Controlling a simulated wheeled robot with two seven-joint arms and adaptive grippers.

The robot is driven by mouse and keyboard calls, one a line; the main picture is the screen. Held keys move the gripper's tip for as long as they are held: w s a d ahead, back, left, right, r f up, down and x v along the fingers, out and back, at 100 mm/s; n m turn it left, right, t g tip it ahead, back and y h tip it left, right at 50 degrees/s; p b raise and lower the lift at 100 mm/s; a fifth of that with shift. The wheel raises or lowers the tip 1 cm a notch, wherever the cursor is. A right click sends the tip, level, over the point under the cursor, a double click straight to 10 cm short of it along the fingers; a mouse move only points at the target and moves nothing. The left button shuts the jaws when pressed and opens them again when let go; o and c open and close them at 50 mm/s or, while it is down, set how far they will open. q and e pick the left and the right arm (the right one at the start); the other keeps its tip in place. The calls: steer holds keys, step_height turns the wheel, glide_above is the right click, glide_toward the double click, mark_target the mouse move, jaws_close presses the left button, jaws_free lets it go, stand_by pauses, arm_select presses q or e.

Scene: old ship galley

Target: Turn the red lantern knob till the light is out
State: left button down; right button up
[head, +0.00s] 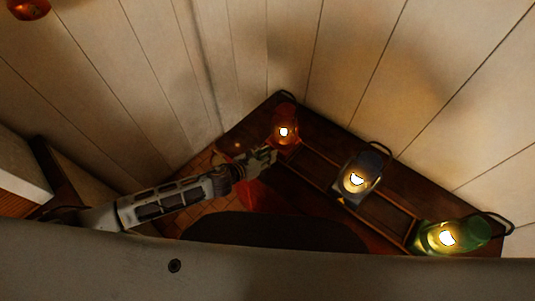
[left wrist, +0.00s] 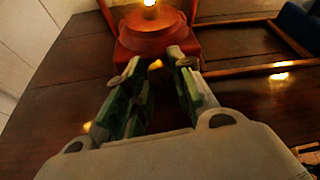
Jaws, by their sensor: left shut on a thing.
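The red lantern (head: 286,118) stands at the far corner of the dark wooden counter, and its light is on. In the left wrist view its red base (left wrist: 150,42) is straight ahead, with the glow at the top edge. My left gripper (head: 269,155) reaches the front of the lantern's base. In the left wrist view its fingers (left wrist: 155,64) are closed about the small brass-coloured knob (left wrist: 155,65) at the front of the base, which is mostly hidden between the fingertips. My right gripper is not in view.
A dark lantern (head: 358,172) and a green lantern (head: 452,237), both lit, stand further right along the counter. A low wooden rail (left wrist: 248,71) runs beside the red lantern. Plank walls (head: 350,60) close in behind. A red thing (head: 252,193) shows below the gripper.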

arm_select(q)
steer(key=shift+n, duration=0.4)
steer(key=c, duration=1.2)
jaws_free()
steer(key=shift+a, duration=0.1)
steer(key=v, duration=1.2)
steer(key=shift+w, duration=0.15)
steer(key=shift+a, duration=0.1)
